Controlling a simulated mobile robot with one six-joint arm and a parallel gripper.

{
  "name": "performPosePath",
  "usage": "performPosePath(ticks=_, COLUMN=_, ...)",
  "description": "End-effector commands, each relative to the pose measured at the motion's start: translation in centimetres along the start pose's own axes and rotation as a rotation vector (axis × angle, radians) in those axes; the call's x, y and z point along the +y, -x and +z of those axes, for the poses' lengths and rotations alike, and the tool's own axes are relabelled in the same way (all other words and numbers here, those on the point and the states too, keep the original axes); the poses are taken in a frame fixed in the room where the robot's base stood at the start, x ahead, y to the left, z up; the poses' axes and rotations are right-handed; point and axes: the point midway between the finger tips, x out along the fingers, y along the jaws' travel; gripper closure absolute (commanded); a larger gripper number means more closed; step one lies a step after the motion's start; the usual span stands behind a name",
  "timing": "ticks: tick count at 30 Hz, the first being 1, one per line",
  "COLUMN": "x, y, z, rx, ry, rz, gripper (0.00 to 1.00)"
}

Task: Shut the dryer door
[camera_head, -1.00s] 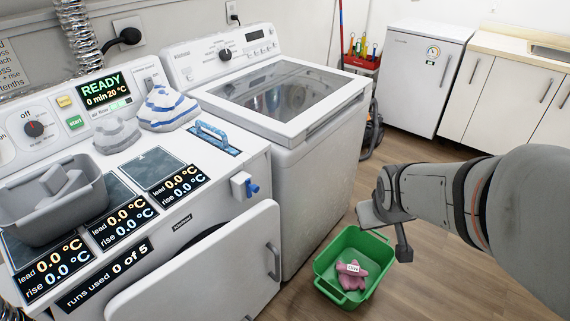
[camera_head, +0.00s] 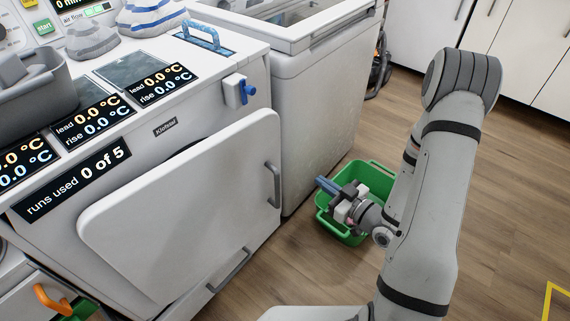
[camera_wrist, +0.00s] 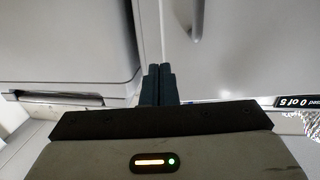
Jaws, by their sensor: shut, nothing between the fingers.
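The dryer (camera_head: 215,112) is the white machine at left, with dark display labels on its top front. Its white dryer door (camera_head: 175,205) stands open, swung out from the dryer front, with a grey handle (camera_head: 273,185) on its right edge. My gripper (camera_head: 322,185) is shut and empty, to the right of the door and handle, apart from them, above a green basket. In the wrist view the shut fingers (camera_wrist: 158,70) point towards white panels; the right panel, with part of a handle, looks like the door (camera_wrist: 245,55).
The green basket (camera_head: 325,212) stands on the wooden floor under my gripper. A white top-loading machine (camera_head: 315,115) stands right of the dryer. A lower handle (camera_head: 228,270) sits below the door. A blue valve (camera_head: 246,88) sticks out from the dryer. Floor at right is free.

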Motion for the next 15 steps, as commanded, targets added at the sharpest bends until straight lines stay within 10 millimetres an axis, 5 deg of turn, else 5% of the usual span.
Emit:
performPosePath(ticks=7, x=-0.4, y=-1.1, z=0.0, rx=0.042, ry=-0.017, rz=-0.009, gripper=1.0)
performPosePath(ticks=15, x=-0.5, y=-6.0, z=-0.2, rx=0.041, ry=-0.016, rz=-0.012, gripper=1.0)
